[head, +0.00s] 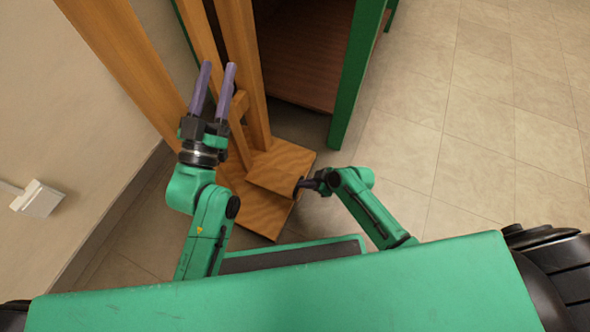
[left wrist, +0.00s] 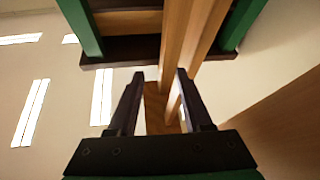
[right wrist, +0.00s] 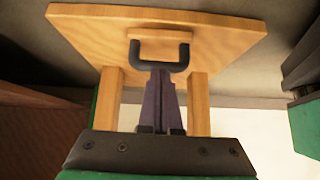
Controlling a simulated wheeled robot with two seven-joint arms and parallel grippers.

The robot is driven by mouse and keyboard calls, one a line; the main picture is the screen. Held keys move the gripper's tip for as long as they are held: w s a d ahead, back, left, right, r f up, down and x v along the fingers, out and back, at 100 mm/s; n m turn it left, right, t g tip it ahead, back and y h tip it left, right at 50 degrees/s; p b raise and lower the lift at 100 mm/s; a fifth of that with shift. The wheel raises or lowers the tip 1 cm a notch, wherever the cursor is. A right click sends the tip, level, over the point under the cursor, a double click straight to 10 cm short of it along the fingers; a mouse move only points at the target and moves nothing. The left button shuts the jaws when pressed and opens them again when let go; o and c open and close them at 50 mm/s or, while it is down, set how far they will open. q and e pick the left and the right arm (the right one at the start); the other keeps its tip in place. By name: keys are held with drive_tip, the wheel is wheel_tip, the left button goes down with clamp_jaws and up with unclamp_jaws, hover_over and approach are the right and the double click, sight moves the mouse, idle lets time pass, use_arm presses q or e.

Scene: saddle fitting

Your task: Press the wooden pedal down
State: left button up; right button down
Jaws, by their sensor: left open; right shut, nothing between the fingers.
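The wooden pedal (head: 272,177) is a small flat board low at the foot of the wooden stand, over its square base board (head: 262,215). In the right wrist view a black U-shaped bar (right wrist: 185,55) is at the edge of a short wooden piece. My right gripper (head: 306,186) is shut and empty at the pedal's right edge; in the right wrist view its fingertips (right wrist: 159,74) overlap the black bar, and I cannot tell whether they touch it. My left gripper (head: 217,67) is open and empty, raised in front of the posts; its fingers also show in the left wrist view (left wrist: 160,76).
Wooden posts (head: 241,60) rise from the base board. A green-framed cabinet or table (head: 348,75) stands just right of them. A wall (head: 60,120) with a white box (head: 37,199) is on the left. The tiled floor (head: 480,140) on the right is clear.

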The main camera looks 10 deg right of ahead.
use_arm(q)
wheel_tip(320, 180, up, 8)
drive_tip(key=s+t+h, duration=0.1)
drive_tip(key=t, duration=0.1)
drive_tip(key=shift+s+a+m+t+b, duration=0.2)
drive_tip(key=shift+m+t+b, duration=0.1)
drive_tip(key=shift+m, duration=0.1)
use_arm(e)
drive_tip(key=shift+s+d+f, duration=0.25)
drive_tip(key=shift+d+f, duration=0.1)
drive_tip(key=shift+f, duration=0.25)
